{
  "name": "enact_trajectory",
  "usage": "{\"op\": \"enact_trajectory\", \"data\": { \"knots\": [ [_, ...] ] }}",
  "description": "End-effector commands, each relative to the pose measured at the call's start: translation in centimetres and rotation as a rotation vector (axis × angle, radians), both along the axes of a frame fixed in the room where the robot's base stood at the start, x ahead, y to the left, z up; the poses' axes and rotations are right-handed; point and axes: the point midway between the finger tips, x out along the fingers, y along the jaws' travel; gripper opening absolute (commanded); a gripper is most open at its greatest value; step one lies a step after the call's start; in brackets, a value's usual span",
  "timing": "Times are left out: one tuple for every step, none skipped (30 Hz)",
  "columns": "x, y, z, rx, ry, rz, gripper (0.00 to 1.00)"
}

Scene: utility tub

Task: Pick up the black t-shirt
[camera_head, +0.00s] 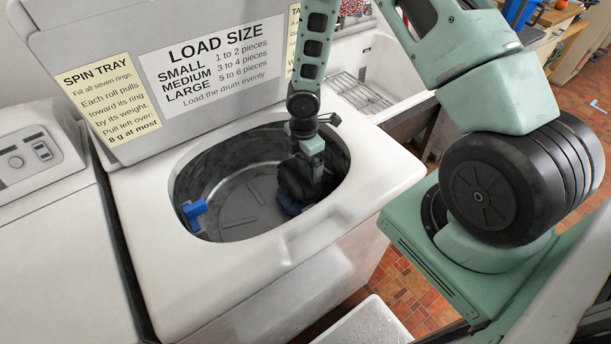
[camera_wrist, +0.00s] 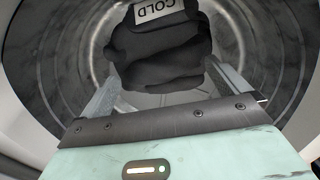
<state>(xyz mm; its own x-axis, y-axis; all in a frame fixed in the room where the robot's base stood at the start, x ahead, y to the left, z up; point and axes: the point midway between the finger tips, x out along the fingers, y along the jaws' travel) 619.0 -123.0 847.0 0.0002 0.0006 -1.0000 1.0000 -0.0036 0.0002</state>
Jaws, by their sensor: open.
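The black t-shirt (camera_wrist: 155,52) is a bunched dark bundle inside the round metal drum, with a pale tag reading "COLD" (camera_wrist: 160,13) at its top in the wrist view. In the head view the black t-shirt (camera_head: 292,180) shows as a dark lump at the right side of the drum, partly hidden by my gripper. My gripper (camera_head: 304,183) reaches down into the drum. In the wrist view my gripper (camera_wrist: 165,78) is open, with one finger on each side of the bundle. I cannot tell whether the fingers touch the cloth.
A blue item (camera_head: 194,214) sits at the drum's left edge, and another blue piece (camera_head: 288,208) shows below the t-shirt. The raised lid (camera_head: 215,110) with printed signs stands behind. The drum's middle floor is bare.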

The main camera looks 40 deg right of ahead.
Motion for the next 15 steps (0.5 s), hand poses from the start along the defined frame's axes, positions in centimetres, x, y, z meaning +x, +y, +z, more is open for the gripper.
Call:
{"op": "enact_trajectory", "data": {
  "knots": [
    [-0.05,0.00,-0.58,-0.002,0.002,0.001,1.00],
    [-0.06,0.00,-0.80,-0.001,0.002,0.000,1.00],
    [-0.04,0.03,-0.97,-0.001,0.001,0.000,1.00],
    [-0.02,0.03,-1.05,0.000,0.000,0.001,1.00],
    [-0.01,0.02,-1.09,0.000,0.000,0.000,1.00],
    [0.00,0.01,-1.10,0.000,0.000,0.000,1.00],
    [0.00,0.00,-1.09,0.000,-0.001,0.000,1.00],
    [0.00,0.00,-1.08,0.000,-0.001,0.000,1.00],
    [0.00,0.00,-1.08,0.000,0.000,0.000,1.00],
    [0.00,0.00,-1.08,0.000,0.000,0.000,1.00],
    [0.00,0.00,-1.08,0.000,0.000,0.000,0.94],
    [0.00,-0.01,-1.07,0.000,0.000,0.000,0.83],
    [-0.01,-0.01,-1.07,0.000,0.000,0.000,0.75],
    [-0.01,-0.01,-1.07,0.000,0.000,0.000,0.67],
    [-0.01,-0.01,-1.07,0.000,0.000,0.000,0.56]
  ]
}}
